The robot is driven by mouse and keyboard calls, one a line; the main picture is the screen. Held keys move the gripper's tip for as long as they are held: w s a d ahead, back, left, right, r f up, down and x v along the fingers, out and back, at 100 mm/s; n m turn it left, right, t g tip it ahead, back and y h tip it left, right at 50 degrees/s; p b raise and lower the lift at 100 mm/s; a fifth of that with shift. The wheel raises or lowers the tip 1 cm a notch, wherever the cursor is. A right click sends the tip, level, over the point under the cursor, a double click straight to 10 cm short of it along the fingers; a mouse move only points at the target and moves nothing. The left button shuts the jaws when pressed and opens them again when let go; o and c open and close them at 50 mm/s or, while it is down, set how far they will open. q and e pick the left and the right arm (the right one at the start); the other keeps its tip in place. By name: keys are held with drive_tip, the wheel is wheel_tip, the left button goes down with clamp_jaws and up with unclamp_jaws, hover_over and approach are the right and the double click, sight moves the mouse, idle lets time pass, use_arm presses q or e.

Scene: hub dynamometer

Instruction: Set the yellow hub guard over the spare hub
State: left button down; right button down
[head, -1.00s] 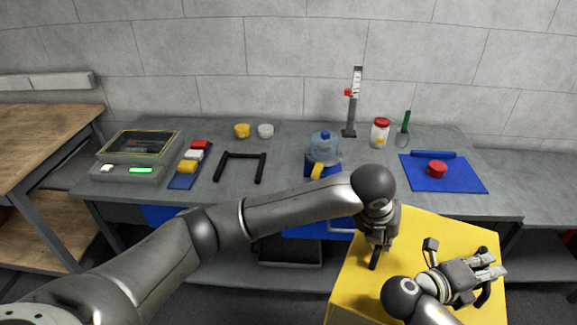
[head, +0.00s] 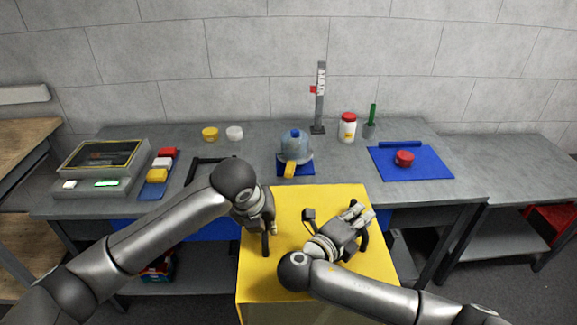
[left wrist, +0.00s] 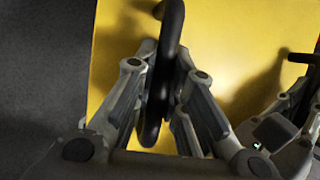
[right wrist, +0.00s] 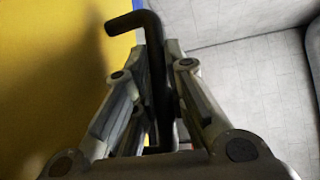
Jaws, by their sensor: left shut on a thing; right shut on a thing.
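The yellow hub guard (head: 318,275) is a large box-like cover with a flat top and black bar handles, in front of the bench in the head view. My left gripper (head: 268,228) is shut on its left handle; the left wrist view shows this black handle (left wrist: 172,30) between the fingers. My right gripper (head: 360,213) is shut on the right handle; the right wrist view shows that bent black bar (right wrist: 152,30) between the fingers. I cannot make out the spare hub in any view. What lies under the guard is hidden.
The grey bench (head: 345,165) stands behind the guard, whose far edge overlaps its front edge in the picture. On it are a blue domed device (head: 295,148), a height gauge (head: 320,100), a blue mat (head: 425,170) and a black frame (head: 195,168). A red bin (head: 553,222) stands far right.

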use_arm(q)
drive_tip(key=shift+r, duration=0.2)
use_arm(e)
drive_tip(key=shift+w+a+r, duration=0.1)
drive_tip(key=shift+a+r, duration=0.05)
drive_tip(key=shift+a, duration=0.1)
